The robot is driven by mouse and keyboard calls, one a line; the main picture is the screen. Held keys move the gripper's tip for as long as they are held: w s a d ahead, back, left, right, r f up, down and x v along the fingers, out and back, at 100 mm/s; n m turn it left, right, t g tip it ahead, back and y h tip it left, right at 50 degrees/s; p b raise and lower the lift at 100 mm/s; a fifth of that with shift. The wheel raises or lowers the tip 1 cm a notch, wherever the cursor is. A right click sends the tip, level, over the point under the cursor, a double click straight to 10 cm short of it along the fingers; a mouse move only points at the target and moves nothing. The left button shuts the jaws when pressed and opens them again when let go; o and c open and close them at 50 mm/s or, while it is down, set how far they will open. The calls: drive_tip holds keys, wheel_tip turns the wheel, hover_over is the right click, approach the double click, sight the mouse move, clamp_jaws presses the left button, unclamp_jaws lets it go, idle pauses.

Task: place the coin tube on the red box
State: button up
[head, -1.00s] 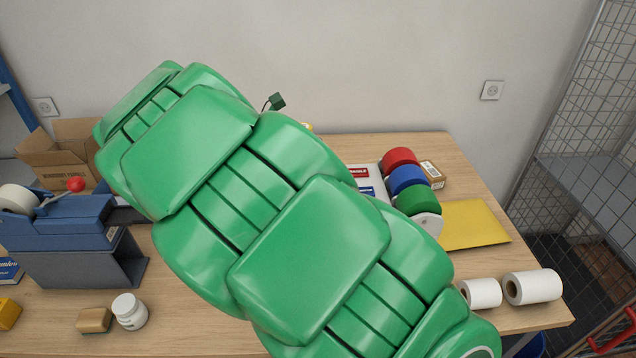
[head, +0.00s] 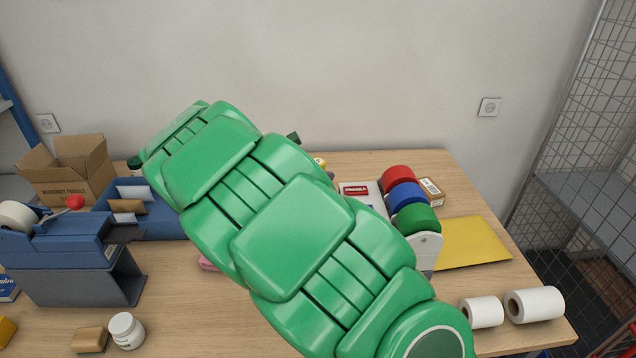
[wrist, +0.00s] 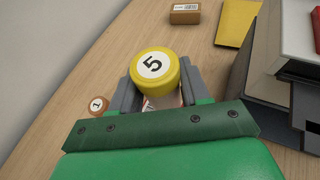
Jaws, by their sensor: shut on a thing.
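The coin tube (wrist: 155,68) has a yellow end with a black 5 on a white disc. My gripper (wrist: 158,86) is shut on it, with a grey jaw on either side, in the wrist view. Some white and reddish surface shows just below the yellow end; I cannot tell what it belongs to.
A smaller orange-brown tube end marked 1 (wrist: 96,104) is beside the left jaw. A brown carton (wrist: 185,13) and a yellow envelope (wrist: 236,22) lie farther off. A tape rack (head: 427,246) stands right of my arm. White rolls (head: 534,304) lie at front right.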

drive_tip(key=shift+f, duration=1.6)
drive_tip(key=shift+f, duration=0.15)
drive_tip(key=o, duration=1.2)
drive_tip(key=shift+s+a+r, duration=0.15)
drive_tip(key=shift+a+r, duration=0.05)
drive_tip(key=v, duration=1.1)
drive_tip(key=shift+s+a, duration=0.2)
drive_tip(key=shift+a, duration=0.05)
